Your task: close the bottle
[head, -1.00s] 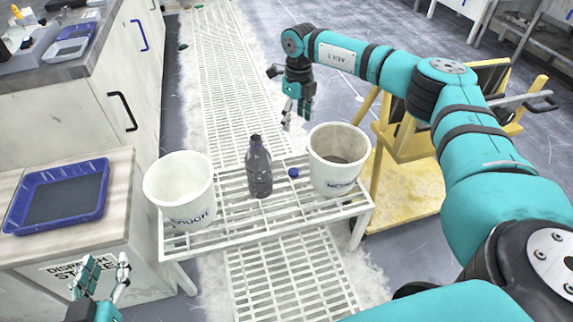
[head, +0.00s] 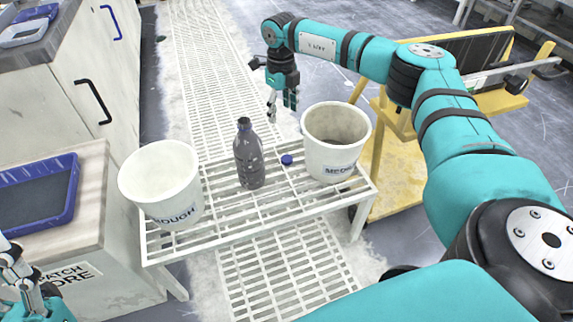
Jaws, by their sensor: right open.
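A dark grey bottle (head: 249,158) stands upright on the white slatted table, between two white buckets. Its neck shows no cap on it. A small blue cap (head: 287,160) lies on the slats just right of the bottle, near the right bucket. My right gripper (head: 282,112) is open and empty, pointing down above and behind the cap, apart from it and from the bottle. My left gripper (head: 22,268) shows at the lower left edge, beside the wooden-topped cabinet, with its fingers spread apart and nothing seen between them.
The left bucket (head: 161,190), lettered "ROUGH", and the right bucket (head: 335,148) flank the bottle on the slatted table (head: 225,236). A blue tray (head: 66,200) lies on the cabinet at left. A yellow cart (head: 400,180) stands right. The table's front slats are clear.

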